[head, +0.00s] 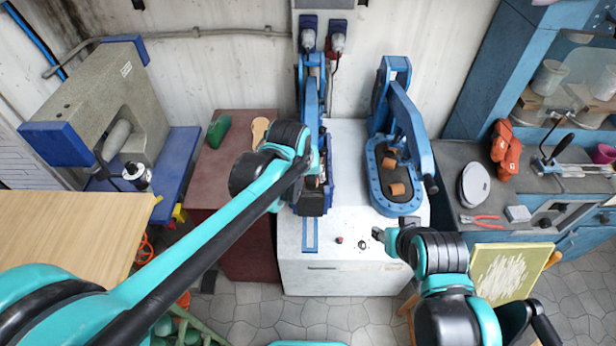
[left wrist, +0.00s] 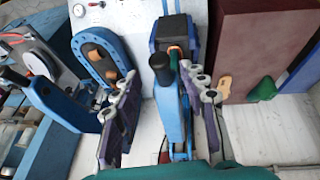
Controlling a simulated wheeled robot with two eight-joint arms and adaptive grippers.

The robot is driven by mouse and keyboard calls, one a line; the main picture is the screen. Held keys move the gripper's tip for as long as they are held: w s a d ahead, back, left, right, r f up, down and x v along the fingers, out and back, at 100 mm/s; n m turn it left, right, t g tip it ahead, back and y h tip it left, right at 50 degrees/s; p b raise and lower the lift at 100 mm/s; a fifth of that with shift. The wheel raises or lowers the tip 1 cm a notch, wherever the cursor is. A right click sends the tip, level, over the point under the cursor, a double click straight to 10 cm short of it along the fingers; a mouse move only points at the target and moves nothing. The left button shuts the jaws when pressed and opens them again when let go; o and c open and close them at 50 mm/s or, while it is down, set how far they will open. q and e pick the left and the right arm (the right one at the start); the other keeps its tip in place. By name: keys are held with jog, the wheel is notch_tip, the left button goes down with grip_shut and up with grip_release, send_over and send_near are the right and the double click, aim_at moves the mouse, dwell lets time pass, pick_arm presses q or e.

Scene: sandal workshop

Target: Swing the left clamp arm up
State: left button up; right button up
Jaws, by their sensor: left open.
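The left clamp (head: 311,115) is a blue device at the back left of the white bench. Its blue arm (left wrist: 169,115) with a black handle (left wrist: 160,66) runs lengthwise toward its dark-padded base (left wrist: 171,30) in the left wrist view. My left gripper (left wrist: 160,82) is open, with one finger on each side of the arm near the handle; contact is not clear. In the head view my left wrist hides part of this clamp. The right clamp (head: 383,192) stands beside it, with its arm (head: 411,125) angled up off the base. My right gripper (head: 379,235) is near the bench's front right; its opening is unclear.
Orange-brown pieces (head: 397,189) sit on the right clamp's base. A dark red cabinet (head: 228,170) adjoins the white bench (head: 340,255) on the left. A grey counter (head: 470,155) with red pliers (head: 480,218) is at the right.

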aim_at(310, 181)
pick_arm(q)
jog(key=x, duration=0.4)
pick_arm(e)
jog(key=shift+f, duration=0.35)
